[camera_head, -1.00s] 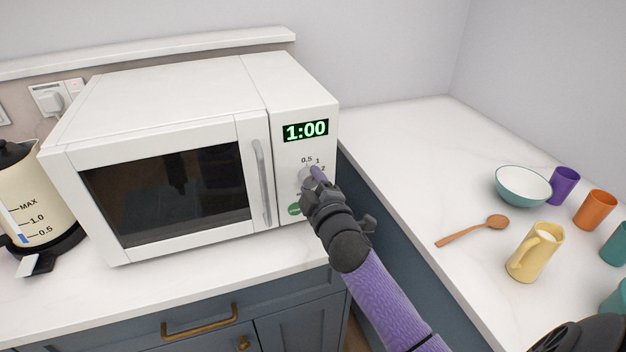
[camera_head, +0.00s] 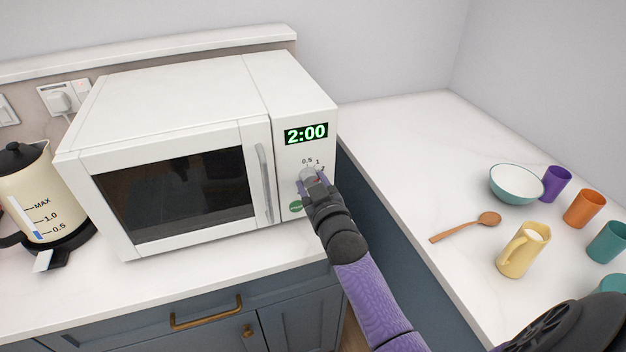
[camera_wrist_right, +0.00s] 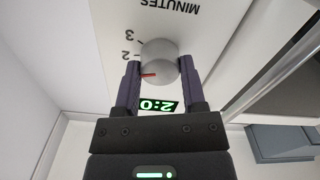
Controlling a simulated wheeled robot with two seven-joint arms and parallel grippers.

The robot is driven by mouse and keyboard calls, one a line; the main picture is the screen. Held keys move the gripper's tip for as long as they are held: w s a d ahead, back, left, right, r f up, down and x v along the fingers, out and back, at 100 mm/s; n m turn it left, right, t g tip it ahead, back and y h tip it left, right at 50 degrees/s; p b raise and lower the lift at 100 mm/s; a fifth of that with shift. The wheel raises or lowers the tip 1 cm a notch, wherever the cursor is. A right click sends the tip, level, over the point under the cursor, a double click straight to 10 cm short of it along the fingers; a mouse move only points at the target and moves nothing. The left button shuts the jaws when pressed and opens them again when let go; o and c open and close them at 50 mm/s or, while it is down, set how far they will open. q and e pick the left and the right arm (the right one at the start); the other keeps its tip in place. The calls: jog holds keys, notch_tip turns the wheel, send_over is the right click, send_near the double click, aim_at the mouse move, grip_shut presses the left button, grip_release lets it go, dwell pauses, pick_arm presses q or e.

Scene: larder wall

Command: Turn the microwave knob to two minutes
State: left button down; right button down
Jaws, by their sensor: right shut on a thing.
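The white microwave (camera_head: 170,140) stands on the counter with its door shut. Its green display (camera_head: 306,133) reads 2:00. The round grey knob (camera_head: 308,175) sits below the display, partly hidden by my right gripper (camera_head: 313,180). In the right wrist view the knob (camera_wrist_right: 159,62) lies between the two purple fingers of my right gripper (camera_wrist_right: 160,80), which is shut on it. The knob's red mark (camera_wrist_right: 149,74) points close to the 2 on the dial. My left gripper is not in view.
A kettle (camera_head: 30,190) stands left of the microwave. On the right counter are a bowl (camera_head: 515,186), a wooden spoon (camera_head: 465,227), a yellow jug (camera_head: 523,250) and several cups, including an orange one (camera_head: 584,208). The counter just right of the microwave is clear.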

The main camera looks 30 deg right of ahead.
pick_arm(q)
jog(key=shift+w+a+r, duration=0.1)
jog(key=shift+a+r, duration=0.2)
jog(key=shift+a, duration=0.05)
pick_arm(e)
jog(key=shift+m, duration=0.6)
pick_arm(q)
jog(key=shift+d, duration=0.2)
pick_arm(e)
jog(key=shift+f, duration=0.1)
jog(key=shift+c, duration=2)
grip_release()
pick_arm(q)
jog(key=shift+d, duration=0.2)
pick_arm(e)
jog(key=shift+o, duration=1.2)
pick_arm(q)
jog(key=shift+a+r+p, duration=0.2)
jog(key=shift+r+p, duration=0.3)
jog(key=shift+p, duration=0.15)
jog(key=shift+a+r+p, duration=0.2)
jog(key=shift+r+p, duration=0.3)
jog(key=shift+p, duration=0.1)
pick_arm(e)
jog(key=v, duration=1)
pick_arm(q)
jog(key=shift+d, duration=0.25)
pick_arm(e)
jog(key=shift+d, duration=0.1)
